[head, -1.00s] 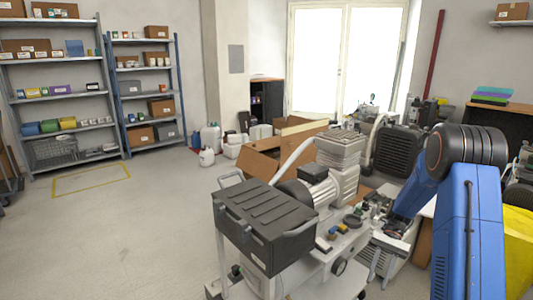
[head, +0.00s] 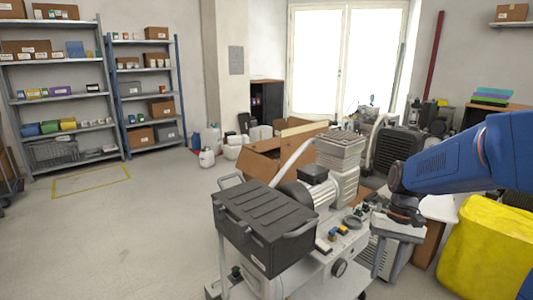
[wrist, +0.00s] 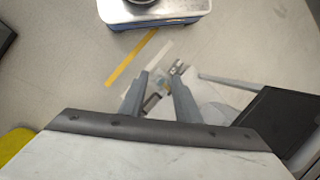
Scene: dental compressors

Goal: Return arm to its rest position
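My blue arm reaches in from the right in the head view. My gripper (head: 382,274) hangs below its dark wrist, right of the white cart, with its fingers pointing down. The wrist view shows the two grey fingers of my gripper (wrist: 158,84) spread apart, with nothing clearly held between them. Small parts show beyond the fingertips there, too blurred to name.
A white cart (head: 308,290) carries a black case (head: 262,222) and a compressor (head: 338,155) left of my gripper. Open cardboard boxes (head: 270,163) lie behind the cart.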

